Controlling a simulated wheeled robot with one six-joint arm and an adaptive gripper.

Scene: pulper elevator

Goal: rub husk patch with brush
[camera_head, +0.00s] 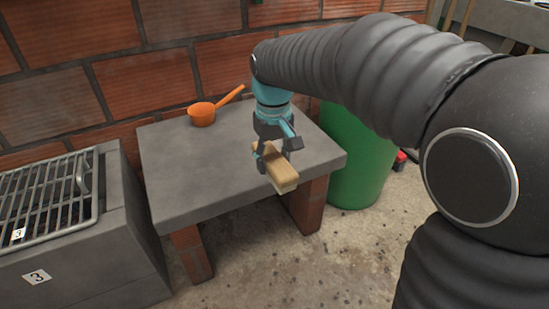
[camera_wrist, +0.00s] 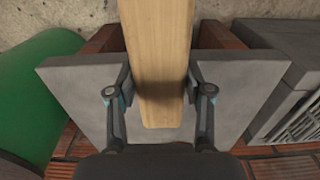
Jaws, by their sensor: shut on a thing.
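My gripper (camera_head: 275,155) is shut on the wooden block of a brush (camera_head: 283,177). In the wrist view, the pale wooden back of the brush (camera_wrist: 158,60) lies between the two fingers of my gripper (camera_wrist: 160,85). The brush is over the front right part of a grey slab table (camera_head: 190,175), its near end reaching past the front edge. I cannot tell whether it touches the slab. Its bristles are not clearly visible. I cannot make out a husk patch in either view.
An orange ladle (camera_head: 202,114) lies at the slab's back. A green barrel (camera_head: 352,160) stands right of the table. At the left is a grey block with a metal grate (camera_head: 45,200). A brick wall (camera_head: 110,85) closes the back. The slab's left half is clear.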

